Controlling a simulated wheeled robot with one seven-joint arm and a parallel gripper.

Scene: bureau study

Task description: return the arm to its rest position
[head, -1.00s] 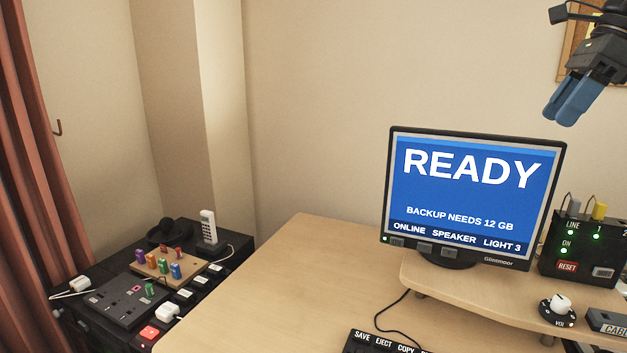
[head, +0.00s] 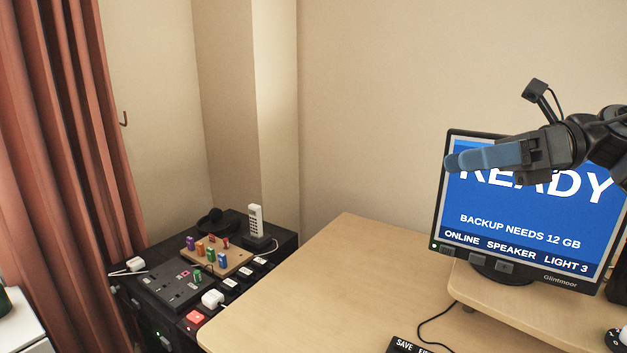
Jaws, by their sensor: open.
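My gripper (head: 452,162) shows at the right of the head view, with blue fingers pointing left. It is empty and in front of the upper part of the monitor (head: 520,222), hiding part of the word READY. The fingers overlap in this view, so the gap between them is hard to see. My dark wrist and arm run off the right edge. The gripper is above the desk (head: 330,290) and apart from its surface.
A black cabinet at left carries a cordless phone (head: 256,222), a wooden peg board (head: 217,255), a socket panel (head: 176,284) and a red button (head: 195,317). A monitor riser (head: 500,290) stands at right. The desk's left part is clear. A curtain (head: 70,160) hangs at left.

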